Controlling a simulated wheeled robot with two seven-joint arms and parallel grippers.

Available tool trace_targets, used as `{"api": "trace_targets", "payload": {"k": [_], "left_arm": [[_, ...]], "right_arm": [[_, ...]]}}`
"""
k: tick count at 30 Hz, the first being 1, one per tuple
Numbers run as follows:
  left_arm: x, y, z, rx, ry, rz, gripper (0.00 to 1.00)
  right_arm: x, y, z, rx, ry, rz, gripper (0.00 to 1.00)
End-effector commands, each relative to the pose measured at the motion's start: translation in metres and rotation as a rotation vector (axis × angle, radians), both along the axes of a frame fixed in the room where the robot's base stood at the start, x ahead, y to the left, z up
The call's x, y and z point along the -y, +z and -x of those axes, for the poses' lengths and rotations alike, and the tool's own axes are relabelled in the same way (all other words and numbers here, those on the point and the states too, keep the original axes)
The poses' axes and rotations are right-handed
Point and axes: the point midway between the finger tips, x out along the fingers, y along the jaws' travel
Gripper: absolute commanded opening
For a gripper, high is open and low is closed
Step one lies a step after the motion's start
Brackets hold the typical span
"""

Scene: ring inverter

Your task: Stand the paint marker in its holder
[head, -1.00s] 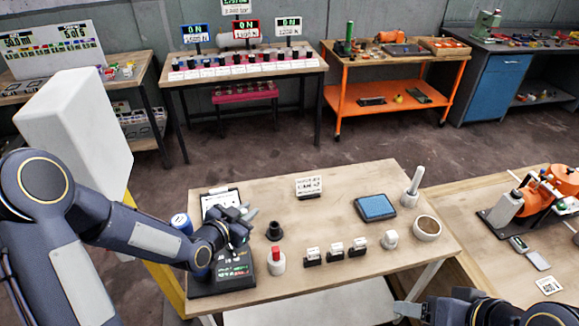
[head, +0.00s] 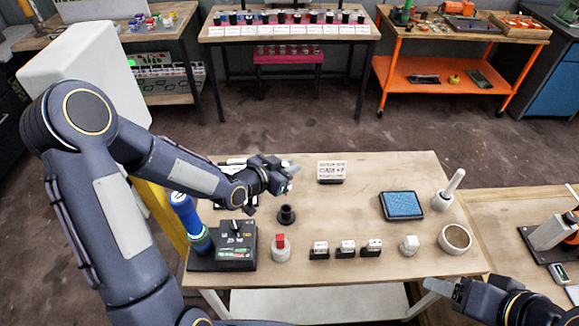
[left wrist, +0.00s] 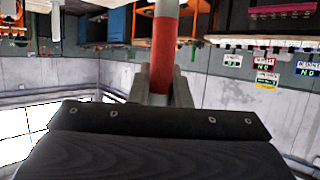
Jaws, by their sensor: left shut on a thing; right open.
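The paint marker (left wrist: 164,50), a cylinder with a red section and a pale grey section, is between the fingers of my left gripper in the left wrist view. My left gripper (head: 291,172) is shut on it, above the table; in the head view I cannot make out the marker. What looks like the holder, a small black cup with a wide foot (head: 286,215), stands upright on the table, in the picture just below my left gripper and apart from it. My right gripper (head: 440,288) is open at the table's front right edge, away from both.
A white round base with a red block (head: 281,247) is near the holder. Several small black stands with white labels (head: 345,249), a blue pad (head: 402,205), a round bowl (head: 455,238) and a sign (head: 332,171) are around. A black control box (head: 236,244) is at left. The table's middle is clear.

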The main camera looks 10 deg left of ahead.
Motion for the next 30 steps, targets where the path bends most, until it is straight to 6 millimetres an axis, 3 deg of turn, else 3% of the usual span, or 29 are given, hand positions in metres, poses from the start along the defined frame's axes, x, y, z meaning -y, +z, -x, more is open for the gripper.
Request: {"api": "trace_targets", "payload": {"k": [15,30], "left_arm": [[0.000,-0.058,0.000,0.000,0.000,0.001,0.04],[0.000,-0.103,0.000,0.000,0.000,0.000,0.04]], "right_arm": [[0.000,-0.062,0.000,0.000,0.000,0.000,0.63],[0.000,-0.118,0.000,0.000,0.000,0.000,0.63]]}}
